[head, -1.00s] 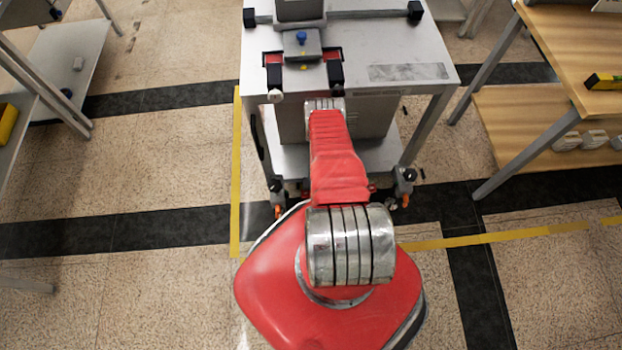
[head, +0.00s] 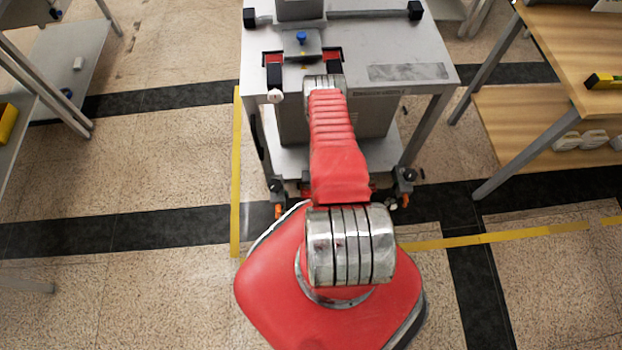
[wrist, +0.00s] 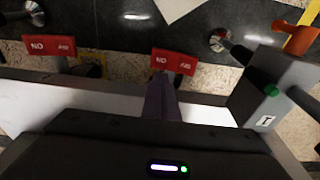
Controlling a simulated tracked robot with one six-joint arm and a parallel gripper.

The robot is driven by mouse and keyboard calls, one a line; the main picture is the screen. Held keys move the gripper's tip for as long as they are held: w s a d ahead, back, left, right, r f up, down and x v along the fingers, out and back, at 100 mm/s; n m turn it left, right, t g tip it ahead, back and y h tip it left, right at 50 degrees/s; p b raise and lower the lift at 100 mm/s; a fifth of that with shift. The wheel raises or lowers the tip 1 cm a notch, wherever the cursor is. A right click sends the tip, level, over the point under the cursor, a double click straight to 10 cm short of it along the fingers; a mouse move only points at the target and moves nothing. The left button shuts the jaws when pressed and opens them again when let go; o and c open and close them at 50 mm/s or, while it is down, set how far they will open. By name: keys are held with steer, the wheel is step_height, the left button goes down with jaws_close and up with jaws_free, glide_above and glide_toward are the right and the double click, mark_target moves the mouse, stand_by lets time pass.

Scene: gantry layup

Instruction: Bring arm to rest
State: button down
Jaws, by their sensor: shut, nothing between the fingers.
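My red arm shows in the head view, reaching forward from its base to the front edge of a grey metal cart (head: 400,32). In the wrist view a dark, narrow pair of fingers, my gripper (wrist: 162,88), appears together and empty. Its tips overlap the lower edge of a red tag (wrist: 174,61) in the picture; I cannot tell whether they touch it. A second red tag (wrist: 49,45) is to the left.
A wooden bench (head: 565,45) stands right, with white containers (head: 580,139) on its lower shelf. Grey shelving (head: 65,60) stands left. Yellow tape (head: 236,170) marks the floor. The wrist view shows a grey bracket (wrist: 270,88) with an orange part close on the right.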

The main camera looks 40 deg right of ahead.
steer(key=shift+r, duration=0.5)
stand_by(0.3)
